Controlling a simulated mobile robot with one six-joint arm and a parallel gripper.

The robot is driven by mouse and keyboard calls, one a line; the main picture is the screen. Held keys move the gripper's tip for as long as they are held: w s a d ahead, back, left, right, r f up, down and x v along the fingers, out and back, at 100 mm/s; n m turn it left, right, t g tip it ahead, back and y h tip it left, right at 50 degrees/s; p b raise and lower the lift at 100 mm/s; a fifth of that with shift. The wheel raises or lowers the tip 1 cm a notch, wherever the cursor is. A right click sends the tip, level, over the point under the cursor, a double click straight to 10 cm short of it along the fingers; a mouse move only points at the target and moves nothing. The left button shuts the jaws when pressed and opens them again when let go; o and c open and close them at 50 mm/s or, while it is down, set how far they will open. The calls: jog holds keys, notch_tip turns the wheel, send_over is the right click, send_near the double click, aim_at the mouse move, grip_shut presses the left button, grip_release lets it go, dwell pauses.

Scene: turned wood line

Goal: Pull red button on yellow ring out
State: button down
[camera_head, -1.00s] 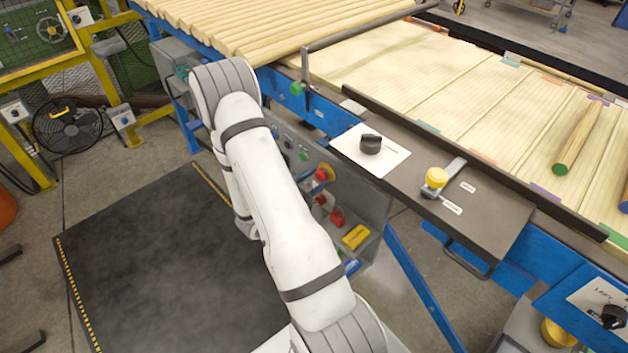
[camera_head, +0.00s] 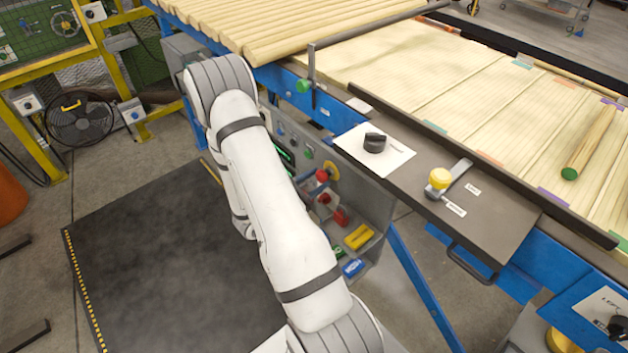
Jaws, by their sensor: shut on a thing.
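The red button (camera_head: 322,175) shows just right of my arm, on the grey side panel under the conveyor. Its yellow ring (camera_head: 334,171) shows behind it, to the right. The button appears to stand out from the ring, but it is small here and I cannot tell by how much. My white arm (camera_head: 270,200) arches up and folds back down at its far end. My gripper is hidden behind the arm, so its hold cannot be seen.
Near the button, the panel (camera_head: 375,205) carries red parts (camera_head: 340,216), a yellow block (camera_head: 358,237) and a blue one (camera_head: 353,267). Above are a black knob (camera_head: 375,142) and a yellow knob (camera_head: 440,178). A dark mat (camera_head: 150,260) lies on clear floor at left.

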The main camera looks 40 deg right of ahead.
jog(key=c, duration=1.2)
grip_release()
jog(key=shift+a, duration=0.3)
jog(key=o, duration=0.3)
jog(key=shift+d, duration=0.1)
jog(key=a, duration=0.8)
jog(key=shift+b, duration=0.35)
